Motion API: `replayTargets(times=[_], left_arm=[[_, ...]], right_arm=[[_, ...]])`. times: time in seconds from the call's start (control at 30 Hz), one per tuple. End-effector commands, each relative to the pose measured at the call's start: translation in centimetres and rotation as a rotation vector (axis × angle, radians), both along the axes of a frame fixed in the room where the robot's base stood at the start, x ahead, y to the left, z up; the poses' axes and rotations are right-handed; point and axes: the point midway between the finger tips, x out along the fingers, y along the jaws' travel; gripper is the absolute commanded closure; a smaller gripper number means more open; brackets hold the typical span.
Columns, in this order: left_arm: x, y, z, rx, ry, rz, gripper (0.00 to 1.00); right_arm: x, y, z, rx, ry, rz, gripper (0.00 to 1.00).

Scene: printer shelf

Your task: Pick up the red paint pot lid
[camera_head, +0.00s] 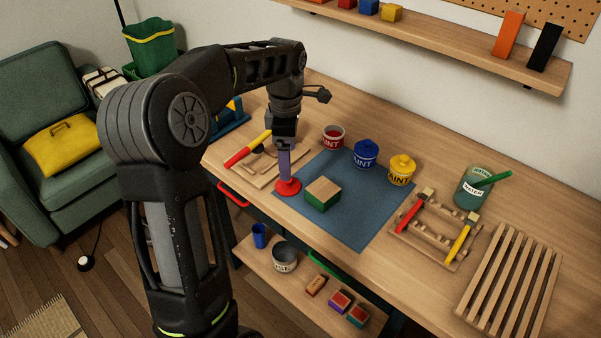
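The red paint pot lid (288,187) lies at the left edge of the blue mat (345,215) on the workbench. My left gripper (285,176) points straight down with its fingertips right at the top of the lid. The fingers show edge-on, so I cannot tell whether they are open or shut on the lid's knob, which is hidden. The red paint pot (333,137) stands open behind the mat, with red paint showing inside. My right gripper is not in view.
A green block with a wooden top (322,194) sits on the mat just right of the lid. A blue pot (365,153) and a yellow pot (402,169) stand lidded. A wooden brush rack (268,173) lies left of the gripper. The mat's front right is clear.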

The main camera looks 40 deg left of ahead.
Motion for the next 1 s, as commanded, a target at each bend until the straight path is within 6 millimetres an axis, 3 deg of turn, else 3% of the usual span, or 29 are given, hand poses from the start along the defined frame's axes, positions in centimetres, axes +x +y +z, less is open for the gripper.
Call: replayTargets(times=[0.27, 0.53, 0.87, 1.0], left_arm=[[0.0, 0.0, -0.1, 0.0, 0.0, -0.001, 0.15], [-0.1, 0.0, -2.4, -0.001, 0.002, 0.0, 0.15], [0.0, 0.0, -2.7, 0.0, 0.0, -0.001, 0.15], [-0.1, 0.0, -3.7, -0.002, 0.003, -0.002, 0.15]], right_arm=[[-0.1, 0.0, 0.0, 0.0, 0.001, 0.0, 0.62], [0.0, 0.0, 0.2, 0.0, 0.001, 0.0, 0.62], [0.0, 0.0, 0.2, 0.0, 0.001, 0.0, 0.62], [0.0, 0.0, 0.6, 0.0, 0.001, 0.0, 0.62]])
